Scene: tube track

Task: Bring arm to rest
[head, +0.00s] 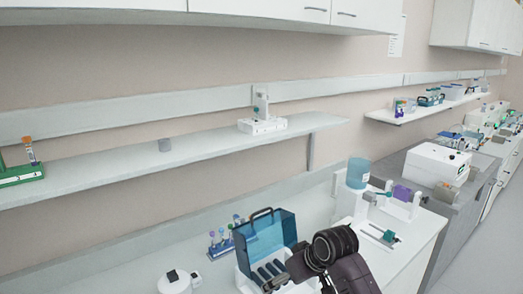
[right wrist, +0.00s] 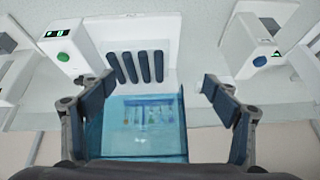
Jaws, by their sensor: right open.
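My right arm (head: 335,262) reaches in at the bottom of the head view, dark and bulky, just right of a box with a raised clear blue lid (head: 265,235). In the right wrist view my right gripper (right wrist: 159,84) is open and empty. Its two dark fingers stand wide apart, one on each side of the same blue lid (right wrist: 140,125). The lid and the box's white base (right wrist: 150,32), with several dark bars, show between the fingers. I cannot tell how close the fingers are to the lid. My left gripper is in no view.
A rack of coloured tubes (head: 222,243) stands left of the box. A white round device (head: 178,282) is at front left. A blue-topped container (head: 357,173) stands behind my arm. Devices with a green button (right wrist: 65,50) and blue button (right wrist: 255,45) flank the box. A wall shelf (head: 190,155) runs above.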

